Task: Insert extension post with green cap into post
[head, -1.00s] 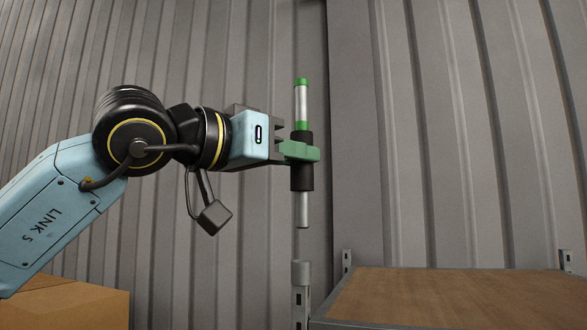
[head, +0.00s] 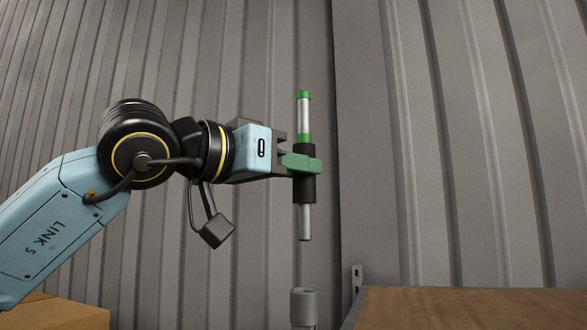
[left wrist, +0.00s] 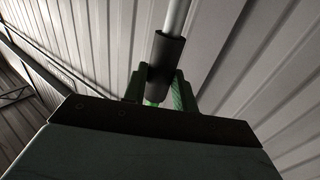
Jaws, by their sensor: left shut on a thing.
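The extension post with green cap (head: 304,115) is upright, with a green cap on top, a silver tube, a green band, a black sleeve and a silver lower end. My left gripper (head: 303,164) is shut around its black sleeve. The receiving post (head: 304,306) stands below, a grey tube with its top end showing. The extension's lower end hangs above the post's top, with a gap between them. In the left wrist view, the extension's black sleeve (left wrist: 167,52) sits between the green fingers (left wrist: 160,90). My right gripper is not in view.
A shelf with a brown wooden board (head: 450,308) and a metal upright (head: 356,279) stands right of the post. A cardboard box (head: 55,314) is at the lower left. A corrugated metal wall (head: 440,130) fills the background.

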